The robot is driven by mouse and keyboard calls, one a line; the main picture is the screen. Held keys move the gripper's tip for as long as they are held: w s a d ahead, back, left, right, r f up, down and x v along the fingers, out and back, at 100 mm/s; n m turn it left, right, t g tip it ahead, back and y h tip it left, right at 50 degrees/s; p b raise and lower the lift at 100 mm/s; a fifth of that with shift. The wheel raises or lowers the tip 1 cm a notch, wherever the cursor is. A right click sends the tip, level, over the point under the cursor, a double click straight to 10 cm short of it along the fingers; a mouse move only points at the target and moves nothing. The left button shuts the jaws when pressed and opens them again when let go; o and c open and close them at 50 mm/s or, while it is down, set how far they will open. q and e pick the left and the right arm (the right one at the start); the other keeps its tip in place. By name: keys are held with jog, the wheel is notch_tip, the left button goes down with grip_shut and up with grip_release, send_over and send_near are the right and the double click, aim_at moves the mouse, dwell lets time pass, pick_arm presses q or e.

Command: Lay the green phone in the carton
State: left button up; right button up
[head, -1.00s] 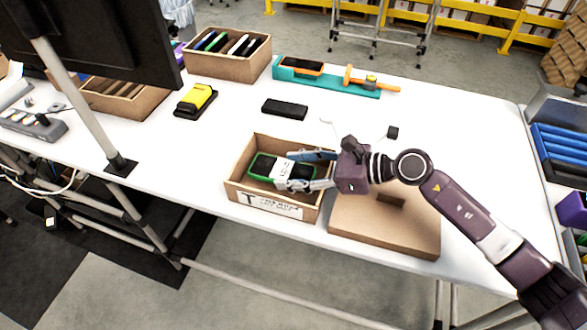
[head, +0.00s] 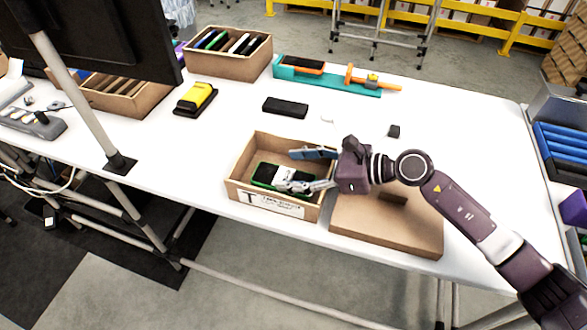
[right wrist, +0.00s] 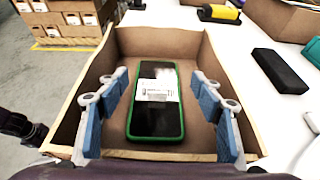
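The green phone (head: 265,173), with a dark screen and a white label across its middle, lies inside the open brown carton (head: 234,185). In the right wrist view the phone (right wrist: 155,118) lies face up on the floor of the carton (right wrist: 195,45), lengthwise between my fingers. My right gripper (head: 312,170) reaches into the carton from the right. Its blue-padded fingers (right wrist: 160,115) are spread, with a gap on each side of the phone. In the head view the fingers partly hide the phone's near end. My left gripper is not in view.
A cardboard lid (head: 388,228) lies right of the carton. Behind are a black case (head: 285,107), a yellow device (head: 195,98), a teal tray (head: 330,83) and a carton of phones (head: 228,65). A monitor post (head: 85,100) stands left. The table's right side is mostly clear.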

jog(key=shift+s+d+f, duration=0.1)
jog(key=shift+s+f, duration=0.2)
jog(key=shift+f, duration=0.5)
jog(key=shift+r+p, duration=0.5)
jog(key=shift+p, duration=0.05)
jog(key=shift+d+r, duration=0.15)
jog(key=shift+d, duration=0.2)
jog(key=b+v, duration=0.1)
jog(key=v, duration=0.6)
jog(key=b+v, duration=0.1)
jog(key=v, duration=0.2)
jog(key=shift+w+d+r+b, duration=0.1)
jog(key=shift+r+b, duration=0.25)
jog(key=shift+d+r, duration=0.4)
jog(key=shift+d, duration=0.05)
